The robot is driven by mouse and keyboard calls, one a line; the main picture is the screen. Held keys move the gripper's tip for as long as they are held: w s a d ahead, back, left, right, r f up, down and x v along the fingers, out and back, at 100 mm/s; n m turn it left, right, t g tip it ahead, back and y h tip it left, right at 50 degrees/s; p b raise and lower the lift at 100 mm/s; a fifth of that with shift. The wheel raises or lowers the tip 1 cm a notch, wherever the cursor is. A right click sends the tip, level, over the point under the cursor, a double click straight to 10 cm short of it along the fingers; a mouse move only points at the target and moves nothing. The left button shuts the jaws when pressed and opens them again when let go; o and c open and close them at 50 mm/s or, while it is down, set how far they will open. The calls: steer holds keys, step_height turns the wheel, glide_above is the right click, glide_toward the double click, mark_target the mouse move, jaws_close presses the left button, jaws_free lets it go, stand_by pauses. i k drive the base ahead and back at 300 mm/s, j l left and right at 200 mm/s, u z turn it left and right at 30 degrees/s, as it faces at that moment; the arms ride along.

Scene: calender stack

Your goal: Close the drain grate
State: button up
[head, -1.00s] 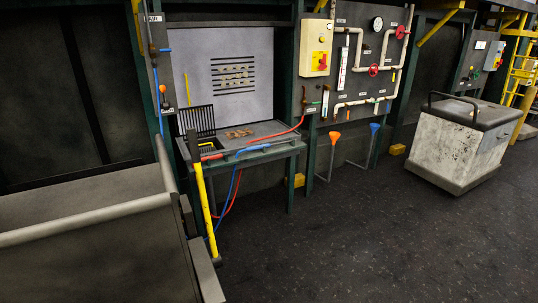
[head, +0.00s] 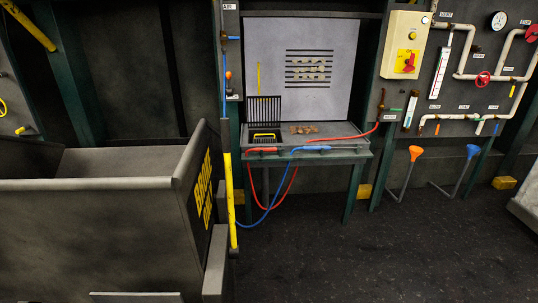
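The drain grate (head: 264,111) is a dark slatted panel. It stands upright, open, at the back left of a small grey-topped bench (head: 335,155) in the middle of the head view. A yellow handle-like piece (head: 264,136) lies at the dark opening in front of the grate. Brownish bits (head: 303,129) lie on the bench top to the right of it. My gripper does not show in the head view.
A large grey bin (head: 90,230) with yellow lettering fills the left front. Red (head: 340,136) and blue (head: 312,148) hoses lie across the bench and hang below it. A yellow pole (head: 230,200) stands left of the bench. Dark floor at right front is clear.

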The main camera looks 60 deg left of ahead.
mark_target(265, 127)
steer(key=i+j+u, duration=0.15)
steer(key=u, duration=0.3)
steer(key=i+u, duration=0.2)
steer(key=u, duration=0.2)
steer(key=i+u, duration=0.25)
steer(key=u, duration=0.2)
steer(key=i+u, duration=0.2)
steer(key=u, duration=0.25)
steer(key=i+u, duration=0.25)
steer(key=i, duration=0.05)
